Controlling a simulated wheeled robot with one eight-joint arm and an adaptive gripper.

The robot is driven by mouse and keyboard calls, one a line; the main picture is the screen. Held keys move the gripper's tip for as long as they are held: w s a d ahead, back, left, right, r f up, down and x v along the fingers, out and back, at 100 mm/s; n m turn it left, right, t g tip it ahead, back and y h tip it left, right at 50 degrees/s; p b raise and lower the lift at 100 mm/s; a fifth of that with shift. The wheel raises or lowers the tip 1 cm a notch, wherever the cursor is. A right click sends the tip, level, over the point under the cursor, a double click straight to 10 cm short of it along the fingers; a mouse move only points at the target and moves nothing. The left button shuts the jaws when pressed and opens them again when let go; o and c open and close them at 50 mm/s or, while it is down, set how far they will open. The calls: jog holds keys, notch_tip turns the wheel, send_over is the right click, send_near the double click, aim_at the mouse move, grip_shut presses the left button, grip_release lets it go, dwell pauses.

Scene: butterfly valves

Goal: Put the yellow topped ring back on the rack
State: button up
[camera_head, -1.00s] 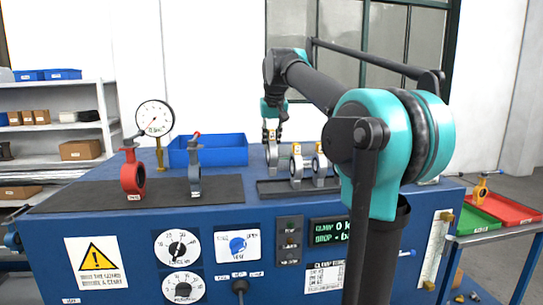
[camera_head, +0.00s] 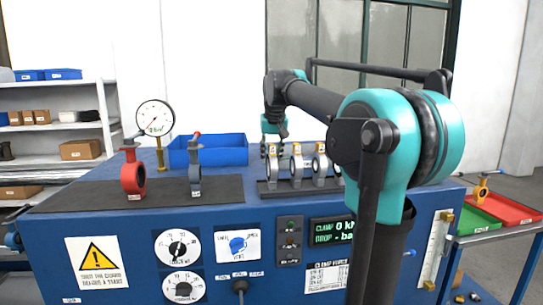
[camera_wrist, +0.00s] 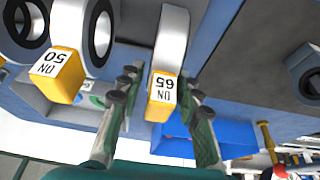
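The yellow-topped grey ring marked DN 65 (camera_wrist: 163,97) is between the fingers of my gripper (camera_wrist: 160,80) in the wrist view. The fingers are spread, with a visible gap between the left finger and its yellow block. In the head view this ring (camera_head: 271,170) is at the left end of the dark rack (camera_head: 310,187), in line with the other rings and apparently upright in it. My gripper (camera_head: 273,148) is right above it. How fully the ring's foot is seated is too small to tell.
Other yellow-topped rings (camera_head: 297,168) stand close to the right on the rack; one is marked DN 50 (camera_wrist: 58,75). A blue bin (camera_head: 208,152) is at the left. A red valve (camera_head: 132,178) and a grey one (camera_head: 195,172) stand on a dark mat (camera_head: 90,193).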

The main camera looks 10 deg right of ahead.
jog(key=shift+o, duration=0.3)
jog(key=shift+r, duration=0.1)
jog(key=v, duration=1.2)
dwell(0.9)
